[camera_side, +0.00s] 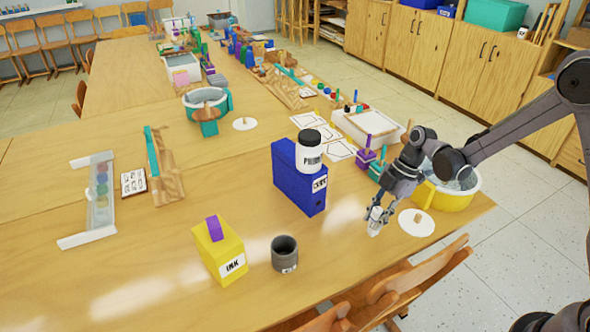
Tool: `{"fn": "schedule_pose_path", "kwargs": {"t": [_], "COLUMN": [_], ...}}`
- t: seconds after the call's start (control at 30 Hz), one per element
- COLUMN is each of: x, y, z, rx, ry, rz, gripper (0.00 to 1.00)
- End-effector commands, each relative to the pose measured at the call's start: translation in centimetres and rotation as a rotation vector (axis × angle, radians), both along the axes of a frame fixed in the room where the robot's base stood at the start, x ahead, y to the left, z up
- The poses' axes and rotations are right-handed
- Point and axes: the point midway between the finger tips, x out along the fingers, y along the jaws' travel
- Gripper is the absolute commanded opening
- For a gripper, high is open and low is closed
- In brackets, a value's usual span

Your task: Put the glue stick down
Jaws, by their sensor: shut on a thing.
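My gripper (376,217) is at the right front part of the wooden table, pointing down. It is shut on a small white, upright glue stick (375,229). The fingers cover its upper part. The glue stick's lower end is close to the tabletop; I cannot tell whether it touches. It is to the left of a white disc and to the right of a blue box.
The blue box (290,180) has a white jar with a black lid (309,152) on it. The white disc with a peg (416,223) and a yellow tub (444,199) stand to the right. A grey cup (284,254) and yellow ink box (219,254) stand front left. Bare table (335,240) lies between.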

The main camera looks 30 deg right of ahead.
Motion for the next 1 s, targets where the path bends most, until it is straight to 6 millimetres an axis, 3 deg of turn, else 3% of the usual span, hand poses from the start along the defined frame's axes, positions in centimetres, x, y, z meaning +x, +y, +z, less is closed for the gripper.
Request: {"fn": "schedule_pose_path", "kwargs": {"t": [0.2, 0.6, 0.63, 0.7, 1.0], "x": [0.0, 0.0, 0.0, 0.0, 0.0], "y": [0.0, -0.1, -0.1, -0.1, -0.1], "z": [-2.1, -2.5, -2.5, -2.5, -2.4], "rx": [0.0, 0.0, 0.0, 0.0, 0.0], "ry": [0.0, 0.0, 0.0, 0.0, 0.0], "rz": [0.0, 0.0, 0.0, 0.0, 0.0], "gripper": [0.0, 0.0, 0.26, 0.46, 0.46]}}
